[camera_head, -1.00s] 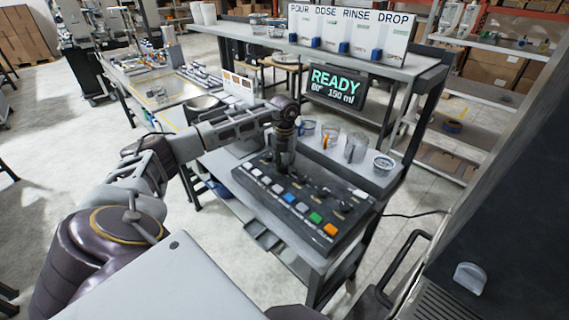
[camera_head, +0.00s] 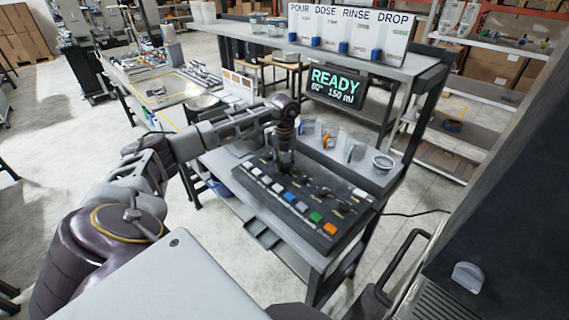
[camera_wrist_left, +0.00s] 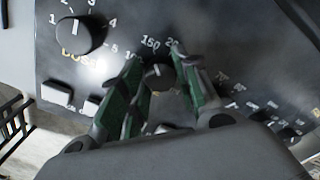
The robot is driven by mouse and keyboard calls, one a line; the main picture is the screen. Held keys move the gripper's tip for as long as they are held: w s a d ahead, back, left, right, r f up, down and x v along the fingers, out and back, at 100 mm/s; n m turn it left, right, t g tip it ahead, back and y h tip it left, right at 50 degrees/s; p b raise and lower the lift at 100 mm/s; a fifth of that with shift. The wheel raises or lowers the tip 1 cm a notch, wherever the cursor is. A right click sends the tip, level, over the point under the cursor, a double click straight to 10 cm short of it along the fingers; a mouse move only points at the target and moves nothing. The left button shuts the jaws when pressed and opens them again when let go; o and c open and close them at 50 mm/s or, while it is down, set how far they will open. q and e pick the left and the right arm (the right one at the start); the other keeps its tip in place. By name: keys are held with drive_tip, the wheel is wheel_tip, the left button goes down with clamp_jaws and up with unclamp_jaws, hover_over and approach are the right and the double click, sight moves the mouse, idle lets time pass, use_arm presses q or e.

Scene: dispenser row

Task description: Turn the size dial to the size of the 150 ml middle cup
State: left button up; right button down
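My left gripper (camera_head: 284,165) is over the left part of the dark control panel (camera_head: 330,192), pointing down. In the left wrist view its two green-padded fingers (camera_wrist_left: 157,65) stand on either side of a small dark dial (camera_wrist_left: 158,76), with the marks "150" and "20…" printed above it. The lower part of this dial is in shadow, and I cannot tell whether the pads touch it. A clear middle cup (camera_head: 329,138) stands among the cups behind the panel. My right gripper is out of view.
A larger dose dial (camera_wrist_left: 80,35) with numbers around it is at the upper left of the wrist view. Coloured buttons, such as a green one (camera_head: 315,217) and an orange one (camera_head: 329,229), line the panel's front edge. Dispensers (camera_head: 345,33) stand on the shelf above.

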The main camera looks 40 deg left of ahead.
use_arm(q)
drive_tip(key=o, duration=0.4)
drive_tip(key=shift+c, duration=0.2)
drive_tip(key=shift+r, duration=0.15)
wheel_tip(320, 180, up, 12)
idle(0.5)
idle(0.6)
wheel_tip(320, 180, up, 9)
drive_tip(key=p, duration=0.9)
hover_over(285, 165)
drive_tip(key=shift+a, duration=0.1)
drive_tip(key=shift+r+p, duration=0.4)
drive_tip(key=shift+p, duration=0.15)
